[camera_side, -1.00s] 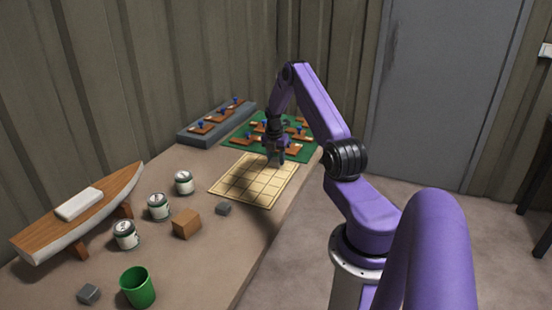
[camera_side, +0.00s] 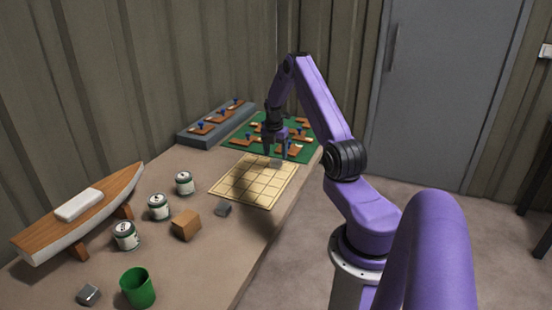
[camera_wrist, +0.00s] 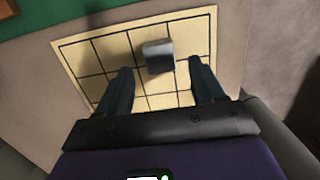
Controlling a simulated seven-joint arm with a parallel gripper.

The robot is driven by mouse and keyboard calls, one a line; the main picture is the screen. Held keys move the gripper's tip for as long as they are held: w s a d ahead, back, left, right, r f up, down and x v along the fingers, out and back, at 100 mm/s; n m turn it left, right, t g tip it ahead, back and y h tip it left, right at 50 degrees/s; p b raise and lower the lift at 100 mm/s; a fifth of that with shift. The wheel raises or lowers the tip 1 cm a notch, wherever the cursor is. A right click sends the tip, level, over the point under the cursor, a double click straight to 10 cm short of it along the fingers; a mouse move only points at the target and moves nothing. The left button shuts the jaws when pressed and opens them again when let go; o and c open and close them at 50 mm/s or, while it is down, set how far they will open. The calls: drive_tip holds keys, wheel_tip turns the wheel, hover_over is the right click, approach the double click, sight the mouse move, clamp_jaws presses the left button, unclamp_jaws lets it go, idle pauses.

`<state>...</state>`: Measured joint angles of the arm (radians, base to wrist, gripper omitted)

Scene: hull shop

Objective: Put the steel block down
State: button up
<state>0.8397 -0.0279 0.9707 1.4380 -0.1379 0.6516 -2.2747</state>
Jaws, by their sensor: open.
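A grey steel block (camera_side: 277,162) sits on the cream gridded board (camera_side: 250,184), near its far edge. In the wrist view the steel block (camera_wrist: 158,56) shows beyond and between the fingertips, with the board (camera_wrist: 95,55) under it. My gripper (camera_side: 277,152) is open above the block. In the wrist view both fingers of my gripper (camera_wrist: 160,75) are spread, with a gap on each side of the block.
A green mat (camera_side: 240,143) with several brown pieces lies just behind the board, beside a grey rack (camera_side: 190,138). A wooden cube (camera_side: 186,225), several cans (camera_side: 158,207), a green cup (camera_side: 138,288) and a model boat (camera_side: 85,215) stand nearer. Bare table lies right of the cube.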

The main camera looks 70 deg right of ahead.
sight(275, 163)
wheel_tip(275, 163, up, 8)
drive_tip(key=w+a+r, duration=0.2)
drive_tip(key=w+a, duration=0.1)
drive_tip(key=a, duration=0.5)
drive_tip(key=w+a+r, duration=0.3)
drive_tip(key=a, duration=0.4)
drive_tip(key=s+a+r+m, duration=0.1)
drive_tip(key=a+r, duration=0.1)
drive_tip(key=a, duration=0.8)
drive_tip(key=s+a+r+m, duration=0.1)
drive_tip(key=a+r, duration=0.1)
drive_tip(key=a, duration=0.7)
drive_tip(key=s+a+r+m+y, duration=0.1)
drive_tip(key=s+a+r+m, duration=0.1)
drive_tip(key=s+a, duration=1.2)
drive_tip(key=s+a+m, duration=0.1)
drive_tip(key=s+a, duration=0.1)
drive_tip(key=s, duration=1.2)
drive_tip(key=shift+a+f+y, duration=0.15)
drive_tip(key=shift+a+y, duration=0.15)
drive_tip(key=shift+y, duration=0.1)
drive_tip(key=shift+w, duration=0.1)
